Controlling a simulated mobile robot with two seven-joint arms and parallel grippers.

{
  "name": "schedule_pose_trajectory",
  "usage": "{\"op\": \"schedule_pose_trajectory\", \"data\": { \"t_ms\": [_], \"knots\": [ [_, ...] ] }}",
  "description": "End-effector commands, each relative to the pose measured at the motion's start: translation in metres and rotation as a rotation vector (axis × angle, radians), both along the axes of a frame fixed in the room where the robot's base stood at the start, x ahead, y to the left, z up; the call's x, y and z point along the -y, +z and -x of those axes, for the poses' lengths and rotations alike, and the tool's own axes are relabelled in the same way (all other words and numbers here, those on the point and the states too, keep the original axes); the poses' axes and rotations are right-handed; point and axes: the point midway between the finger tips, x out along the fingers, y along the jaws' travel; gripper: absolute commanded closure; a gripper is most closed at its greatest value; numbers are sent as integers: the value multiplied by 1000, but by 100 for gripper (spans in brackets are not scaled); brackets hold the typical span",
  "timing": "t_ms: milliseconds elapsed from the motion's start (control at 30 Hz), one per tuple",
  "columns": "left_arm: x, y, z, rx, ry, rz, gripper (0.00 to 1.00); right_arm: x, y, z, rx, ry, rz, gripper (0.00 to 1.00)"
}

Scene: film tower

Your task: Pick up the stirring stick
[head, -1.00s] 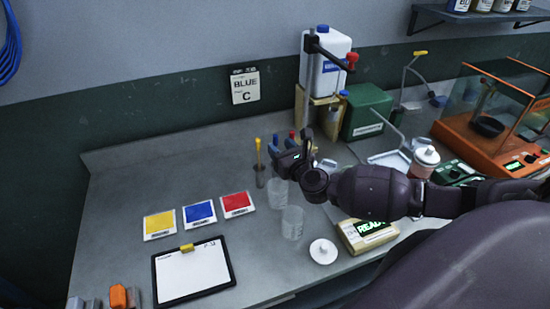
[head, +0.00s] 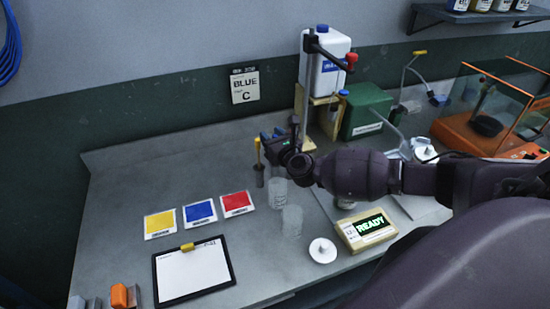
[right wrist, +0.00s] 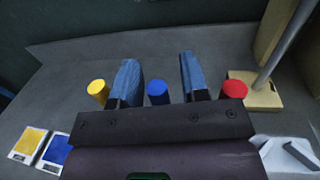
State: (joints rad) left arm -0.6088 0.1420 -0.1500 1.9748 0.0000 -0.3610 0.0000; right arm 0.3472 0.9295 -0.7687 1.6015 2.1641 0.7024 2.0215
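My left gripper is not in view.
Two clear beakers (head: 277,188) (head: 292,220) stand below my right gripper. A stand (head: 305,100) with a white jug (head: 328,62) rises close behind it. A READY device (head: 368,229), a white lid (head: 323,250), colour cards (head: 200,211) and a clipboard (head: 194,272) lie nearer.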

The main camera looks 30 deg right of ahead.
Motion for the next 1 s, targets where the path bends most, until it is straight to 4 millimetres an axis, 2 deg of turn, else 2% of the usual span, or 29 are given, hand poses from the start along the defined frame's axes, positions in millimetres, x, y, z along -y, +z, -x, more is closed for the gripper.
{"op": "schedule_pose_trajectory", "data": {
  "t_ms": [33, 200, 267, 533, 667, 867, 1000],
  "knots": [
    [0, 0, 0, 0, 0, 0, 57, 0, 0, 0, 0, 0, 0, 67],
    [0, 0, 0, -1, 0, 0, 57, 0, 0, 0, 0, 0, 0, 93],
    [0, 0, 0, -1, 0, 0, 57, 0, 0, 0, 0, 0, 0, 100],
    [0, 0, 0, -1, 0, 0, 57, 0, 1, 0, 0, 0, 0, 100],
    [0, 1, 0, -1, 0, 0, 57, 0, 9, 0, 1, -1, -1, 100],
    [0, 7, 1, -4, 0, 0, 57, 0, 43, 0, 2, 1, -1, 100],
    [0, 10, 3, -10, 1, 1, 57, 0, 80, 0, 3, 1, 0, 100]
  ]
}}
